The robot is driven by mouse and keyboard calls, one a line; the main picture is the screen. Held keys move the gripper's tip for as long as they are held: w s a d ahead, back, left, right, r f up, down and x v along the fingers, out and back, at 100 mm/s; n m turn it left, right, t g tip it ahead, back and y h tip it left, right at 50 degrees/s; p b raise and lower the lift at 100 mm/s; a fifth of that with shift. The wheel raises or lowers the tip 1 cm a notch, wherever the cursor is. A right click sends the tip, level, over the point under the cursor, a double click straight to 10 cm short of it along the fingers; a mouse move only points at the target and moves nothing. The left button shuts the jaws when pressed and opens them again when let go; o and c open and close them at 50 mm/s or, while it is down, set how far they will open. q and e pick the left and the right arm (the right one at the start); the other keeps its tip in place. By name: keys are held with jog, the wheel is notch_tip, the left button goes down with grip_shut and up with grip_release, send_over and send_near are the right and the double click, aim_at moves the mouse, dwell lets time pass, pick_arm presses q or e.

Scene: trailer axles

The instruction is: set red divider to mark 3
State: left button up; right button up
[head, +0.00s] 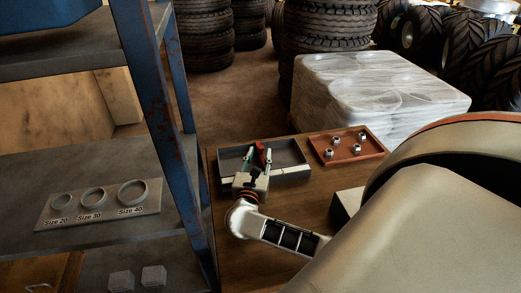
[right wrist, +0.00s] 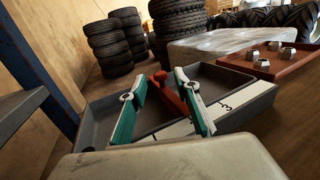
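The red divider (head: 263,152) stands in a grey tray (head: 296,156) on the wooden bench. In the right wrist view the divider (right wrist: 162,79) shows a raised knob, and part of it is hidden behind a finger. My right gripper (head: 258,154) is open, its green-and-white fingers on either side of the divider; contact cannot be told. It also shows in the right wrist view (right wrist: 160,80). A white scale strip (right wrist: 205,117) runs along the tray's near edge, with a "3" readable right of the fingers. Other marks are partly hidden. My left gripper is not in view.
A red-brown tray (head: 371,151) with several metal nuts stands right of the grey tray. A blue-posted shelf (head: 160,100) with a ring board (head: 100,216) is at the left. Wrapped goods (head: 375,90) and tyres (head: 325,25) stand behind.

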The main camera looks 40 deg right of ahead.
jog(key=shift+x, duration=1.3)
grip_shut()
